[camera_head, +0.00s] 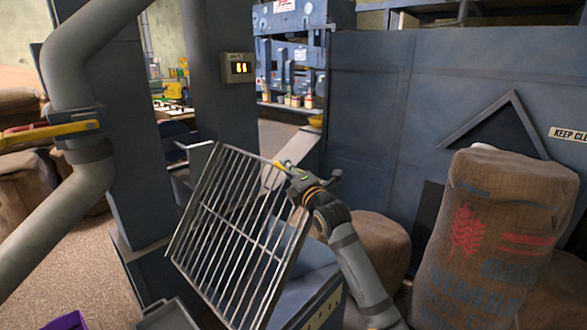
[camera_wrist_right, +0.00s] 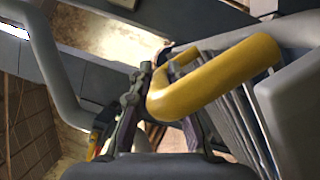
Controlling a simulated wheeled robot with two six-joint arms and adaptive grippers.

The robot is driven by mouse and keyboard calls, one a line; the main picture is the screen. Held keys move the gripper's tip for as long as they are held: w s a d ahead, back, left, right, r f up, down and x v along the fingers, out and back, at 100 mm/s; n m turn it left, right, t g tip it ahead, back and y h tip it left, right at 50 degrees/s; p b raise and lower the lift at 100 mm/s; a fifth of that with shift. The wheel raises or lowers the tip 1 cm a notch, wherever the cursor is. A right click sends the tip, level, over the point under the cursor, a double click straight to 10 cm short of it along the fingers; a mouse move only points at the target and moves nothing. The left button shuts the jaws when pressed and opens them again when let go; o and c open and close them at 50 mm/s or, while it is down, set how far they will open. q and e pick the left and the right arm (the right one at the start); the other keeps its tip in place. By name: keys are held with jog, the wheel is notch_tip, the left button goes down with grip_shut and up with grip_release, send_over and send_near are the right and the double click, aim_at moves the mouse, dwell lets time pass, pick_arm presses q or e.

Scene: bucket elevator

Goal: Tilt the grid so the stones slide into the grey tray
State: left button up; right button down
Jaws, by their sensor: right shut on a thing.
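The grid (camera_head: 240,230) is a metal frame of thin bars, steeply tilted, with its upper edge toward the back and its lower edge toward the front. My right gripper (camera_head: 294,174) is at its upper right corner, shut on the yellow handle (camera_head: 279,165). In the right wrist view the curved yellow handle (camera_wrist_right: 215,78) passes between the fingers of my right gripper (camera_wrist_right: 160,112). I see no stones on the grid. A grey tray (camera_head: 165,318) shows partly at the bottom edge, left of the grid's lower end; its inside is mostly cut off. My left gripper is not in view.
A filled sack (camera_head: 500,230) with red print stands at the right, with another sack (camera_head: 375,245) behind my right arm. A large grey pipe (camera_head: 75,100) with a yellow lever (camera_head: 50,131) runs down the left. A purple object (camera_head: 66,320) lies at bottom left.

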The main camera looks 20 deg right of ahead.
jog(key=shift+s+a+r, duration=0.1)
jog(key=shift+a+r, duration=0.15)
jog(key=c, duration=1.3)
grip_release()
jog(key=shift+a, duration=0.15)
jog(key=shift+s+f, duration=0.1)
jog(key=shift+s+f, duration=0.1)
jog(key=shift+s, duration=0.2)
jog(key=s+f, duration=0.1)
jog(key=s, duration=1)
jog(key=shift+f, duration=0.15)
jog(key=shift+d, duration=0.2)
